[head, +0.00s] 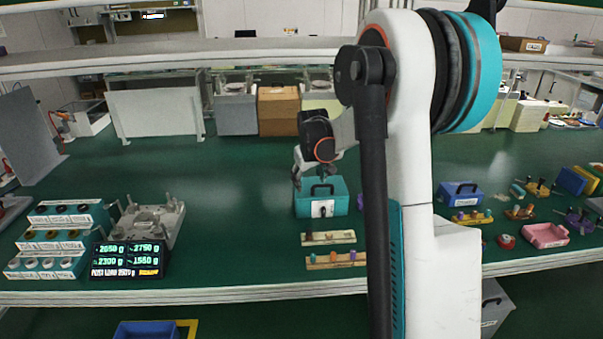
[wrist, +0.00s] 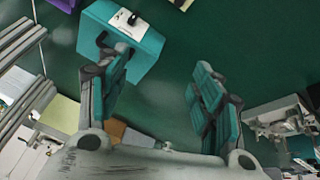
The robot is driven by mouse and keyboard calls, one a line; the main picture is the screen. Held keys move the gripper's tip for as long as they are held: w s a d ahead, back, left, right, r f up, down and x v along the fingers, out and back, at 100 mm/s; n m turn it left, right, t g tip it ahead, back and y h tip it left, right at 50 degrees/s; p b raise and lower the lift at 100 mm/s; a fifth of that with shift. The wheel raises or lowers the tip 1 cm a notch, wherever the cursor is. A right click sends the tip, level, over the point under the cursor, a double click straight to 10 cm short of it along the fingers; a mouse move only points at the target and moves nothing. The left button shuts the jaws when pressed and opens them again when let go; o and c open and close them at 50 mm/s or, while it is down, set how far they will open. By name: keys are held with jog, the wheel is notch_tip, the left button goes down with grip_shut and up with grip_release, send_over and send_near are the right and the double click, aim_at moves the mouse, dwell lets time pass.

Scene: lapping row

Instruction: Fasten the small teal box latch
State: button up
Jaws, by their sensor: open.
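The small teal box (head: 310,208) stands closed on the green bench in the head view, with a dark handle on its lid. Its latch (head: 322,208) is a white plate with a dark piece on the front face. The wrist view shows the teal box (wrist: 138,55) at upper left and the latch (wrist: 127,22) on its far face. My gripper (head: 311,176) is just above and behind the box. In the wrist view my gripper (wrist: 157,76) is open with nothing between its fingers; the left finger overlaps the box near the handle. I cannot tell whether it touches, or the latch's exact position.
Two pegged strips (head: 328,238) lie in front of the box. A blue box (head: 458,194) and a pink tray (head: 545,235) are to the right. A display (head: 127,260) and teal racks (head: 50,240) stand left. My arm hides part of the bench.

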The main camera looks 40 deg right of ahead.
jog(key=s+a+r+n, duration=0.1)
jog(key=a+r+n, duration=0.1)
jog(key=a+r, duration=0.2)
jog(key=shift+s+a+r, duration=0.15)
jog(key=shift+s+a, duration=0.2)
jog(key=shift+s, duration=0.05)
